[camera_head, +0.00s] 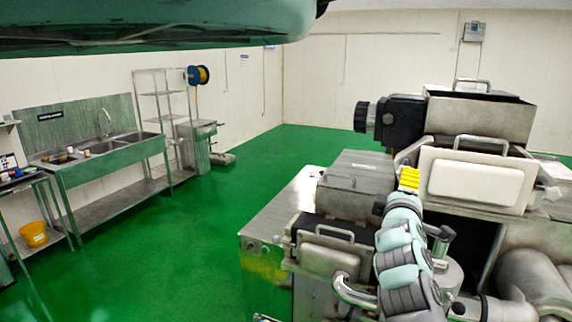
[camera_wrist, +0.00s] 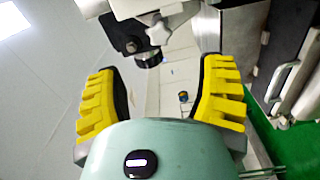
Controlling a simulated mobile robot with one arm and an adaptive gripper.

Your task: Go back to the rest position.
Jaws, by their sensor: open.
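My gripper (camera_head: 409,178) shows as yellow fingers at the end of my teal and grey arm in the head view. It is in front of the steel encrusting machine (camera_head: 478,110), left of a white-faced panel with a handle (camera_head: 476,181). In the wrist view my gripper (camera_wrist: 160,68) has its two yellow fingers spread wide, with nothing held between them. A black knob (camera_wrist: 148,58) of the machine shows beyond the gap between the fingers. The same kind of black knob (camera_head: 362,116) juts left from the machine in the head view. The rest position itself is not marked.
A steel machine body with a lidded box (camera_head: 355,184) stands below and left of my gripper. A steel sink bench (camera_head: 110,150), a shelf rack (camera_head: 160,95) and a yellow bucket (camera_head: 34,234) stand at left. Green floor (camera_head: 190,230) between is clear.

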